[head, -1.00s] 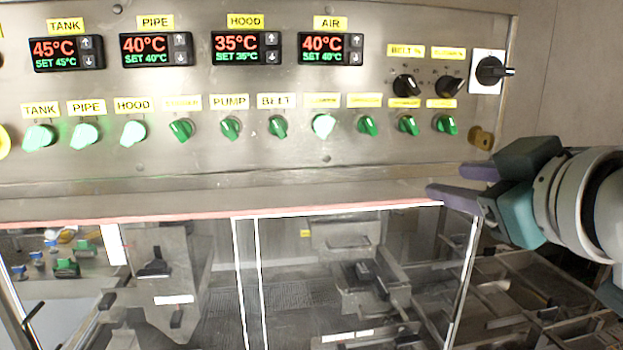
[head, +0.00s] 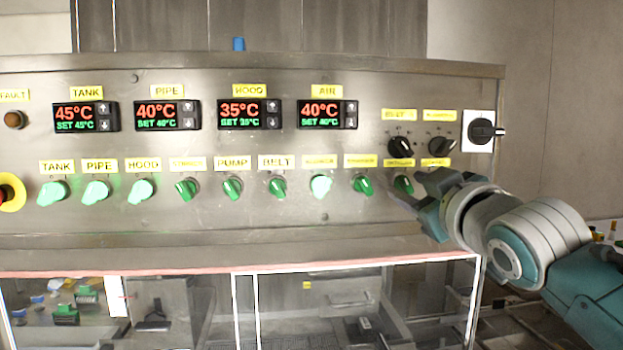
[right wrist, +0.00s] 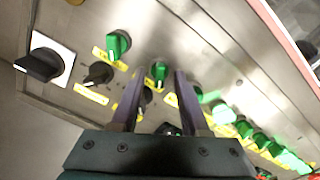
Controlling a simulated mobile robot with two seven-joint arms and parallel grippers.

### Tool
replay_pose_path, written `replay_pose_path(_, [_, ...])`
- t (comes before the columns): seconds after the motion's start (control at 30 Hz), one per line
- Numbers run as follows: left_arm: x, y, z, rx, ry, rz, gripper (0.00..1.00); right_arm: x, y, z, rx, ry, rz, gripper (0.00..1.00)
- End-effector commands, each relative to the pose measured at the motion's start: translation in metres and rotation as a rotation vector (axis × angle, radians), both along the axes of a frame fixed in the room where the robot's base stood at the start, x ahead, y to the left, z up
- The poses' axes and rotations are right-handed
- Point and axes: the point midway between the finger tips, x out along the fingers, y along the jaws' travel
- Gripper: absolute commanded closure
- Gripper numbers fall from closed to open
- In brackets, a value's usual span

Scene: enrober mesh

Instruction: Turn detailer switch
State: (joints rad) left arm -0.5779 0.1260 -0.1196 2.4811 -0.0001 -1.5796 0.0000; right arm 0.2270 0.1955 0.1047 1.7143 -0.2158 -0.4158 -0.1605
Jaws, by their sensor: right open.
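The control panel's lower row holds green switches under yellow labels. Most small labels are too blurred to read, so I cannot confirm which one says detailer. My right gripper (head: 407,190) is open at the right end of this row. A green switch (head: 403,184) sits at its fingertips, partly covered by them. In the right wrist view this switch (right wrist: 158,72) shows just beyond and between the two open fingers (right wrist: 157,90); I cannot tell whether they touch it. The rightmost green switch (right wrist: 118,43) is beside it, hidden by the gripper in the head view. My left gripper is not in view.
Two black dials (head: 400,146) and a black rotary switch (head: 482,131) on a white plate are above the gripper. A lit green switch (head: 320,186) is further left. A red emergency button (head: 8,192) is at far left. A clear-windowed enclosure (head: 350,300) lies below.

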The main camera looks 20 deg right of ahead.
Motion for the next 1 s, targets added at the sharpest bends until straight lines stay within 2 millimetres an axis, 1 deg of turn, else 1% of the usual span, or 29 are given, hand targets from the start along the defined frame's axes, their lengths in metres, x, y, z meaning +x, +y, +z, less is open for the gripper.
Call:
replay_pose_path(0.33, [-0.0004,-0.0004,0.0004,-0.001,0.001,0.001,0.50,0.0024,-0.0003,-0.0006,0.001,0.000,0.001,0.56])
replay_pose_path(0.7, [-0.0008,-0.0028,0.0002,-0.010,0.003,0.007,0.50,0.0023,-0.0003,-0.0006,0.001,0.001,0.000,0.98])
replay_pose_path(0.73, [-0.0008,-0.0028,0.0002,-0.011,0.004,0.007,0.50,0.0023,-0.0003,-0.0006,0.001,0.001,0.000,1.00])
replay_pose_path(1.0, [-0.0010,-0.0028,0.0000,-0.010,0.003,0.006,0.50,0.0022,-0.0002,-0.0006,0.001,0.001,0.000,1.00])
